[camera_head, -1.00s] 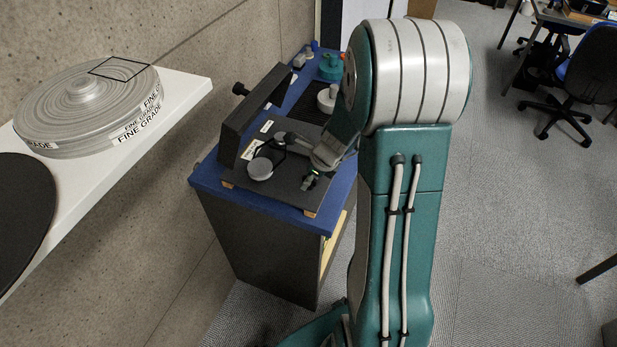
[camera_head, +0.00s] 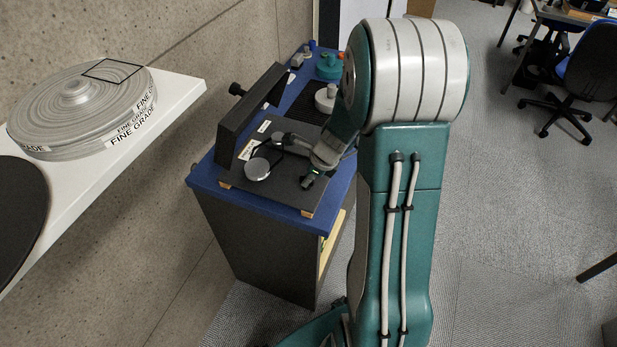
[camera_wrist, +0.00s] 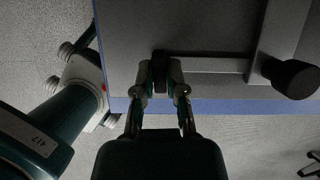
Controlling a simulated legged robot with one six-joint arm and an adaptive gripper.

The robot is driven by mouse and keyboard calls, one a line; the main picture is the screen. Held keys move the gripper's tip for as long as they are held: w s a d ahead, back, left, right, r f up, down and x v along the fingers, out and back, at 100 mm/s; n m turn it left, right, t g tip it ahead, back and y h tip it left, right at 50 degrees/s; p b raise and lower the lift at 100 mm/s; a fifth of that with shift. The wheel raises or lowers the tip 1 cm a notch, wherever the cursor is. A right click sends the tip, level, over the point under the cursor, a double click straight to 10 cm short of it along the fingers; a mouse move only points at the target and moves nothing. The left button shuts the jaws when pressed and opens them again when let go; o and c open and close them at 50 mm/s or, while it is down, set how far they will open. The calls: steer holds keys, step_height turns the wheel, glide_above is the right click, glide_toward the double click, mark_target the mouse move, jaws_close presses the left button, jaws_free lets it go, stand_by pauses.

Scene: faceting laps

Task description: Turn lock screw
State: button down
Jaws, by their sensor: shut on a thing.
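In the wrist view, my gripper (camera_wrist: 161,90) is shut on a dark, narrow knob, the lock screw (camera_wrist: 159,67), with one finger on each side. Behind it is a flat grey plate with a lighter grey L-shaped bar. The lock screw is too small and covered to make out there. I cannot tell how far it is turned.
A black round knob (camera_wrist: 291,78) stands at the right in the wrist view. The fixture's dark upright panel (camera_head: 250,112) is behind the board, on the blue bench top (camera_head: 207,175). Ridged laps (camera_head: 75,105) lie on a white shelf at the left. Open floor lies right.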

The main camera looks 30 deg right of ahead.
steer(key=n, duration=0.2)
steer(key=n+y, duration=0.1)
steer(key=shift+w+r+n+g, duration=0.15)
steer(key=shift+w+n+g, duration=0.1)
steer(key=shift+n+g, duration=0.15)
steer(key=n+g, duration=0.1)
steer(key=n, duration=0.3)
steer(key=shift+w+n+g+y, duration=0.1)
steer(key=shift+n+g+y, duration=0.2)
steer(key=shift+g, duration=0.1)
steer(key=n, duration=0.2)
steer(key=n+g, duration=0.1)
steer(key=n, duration=0.1)
steer(key=shift+n+g, duration=0.3)
steer(key=shift+n+g+h, duration=0.5)
steer(key=shift+n+g, duration=0.3)
steer(key=shift+n, duration=1.4)
steer(key=c, duration=0.7)
jaws_free()
steer(key=shift+a, duration=0.1)
